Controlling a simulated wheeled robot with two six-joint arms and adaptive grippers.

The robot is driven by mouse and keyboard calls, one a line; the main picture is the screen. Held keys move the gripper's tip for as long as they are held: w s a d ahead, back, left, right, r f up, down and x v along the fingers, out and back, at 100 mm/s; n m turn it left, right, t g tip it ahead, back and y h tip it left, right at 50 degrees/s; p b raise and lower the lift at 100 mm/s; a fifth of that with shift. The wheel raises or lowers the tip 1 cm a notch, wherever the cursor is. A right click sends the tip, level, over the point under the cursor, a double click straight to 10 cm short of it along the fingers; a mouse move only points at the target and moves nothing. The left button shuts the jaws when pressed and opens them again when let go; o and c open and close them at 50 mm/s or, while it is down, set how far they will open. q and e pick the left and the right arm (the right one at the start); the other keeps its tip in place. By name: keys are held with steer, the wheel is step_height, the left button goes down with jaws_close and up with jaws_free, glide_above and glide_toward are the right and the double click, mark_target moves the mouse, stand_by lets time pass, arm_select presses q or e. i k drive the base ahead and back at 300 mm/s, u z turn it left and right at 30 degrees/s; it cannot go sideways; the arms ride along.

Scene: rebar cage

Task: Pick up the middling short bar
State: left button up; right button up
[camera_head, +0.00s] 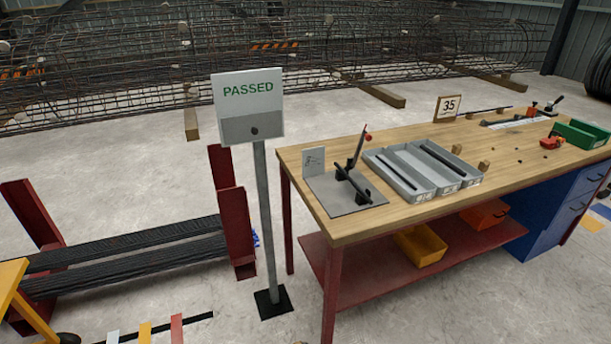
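Three short dark bars show on the wooden workbench (376,228). A second short bar (399,172) lies in the left grey tray (380,157). A third short bar (441,158) lies in the right grey tray (470,180). I cannot tell from here which one is middling in size. Neither of my grippers is in view.
A "PASSED" sign (247,100) stands on a post left of the bench. A red rack (232,220) holds long dark bars (130,250) at left. A "35" card (448,108), a green bin (580,134) and small blocks are on the bench.

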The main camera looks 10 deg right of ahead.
mark_target(353, 182)
steer(key=u, duration=0.35)
steer(key=i, duration=0.9)
steer(key=z, duration=0.5)
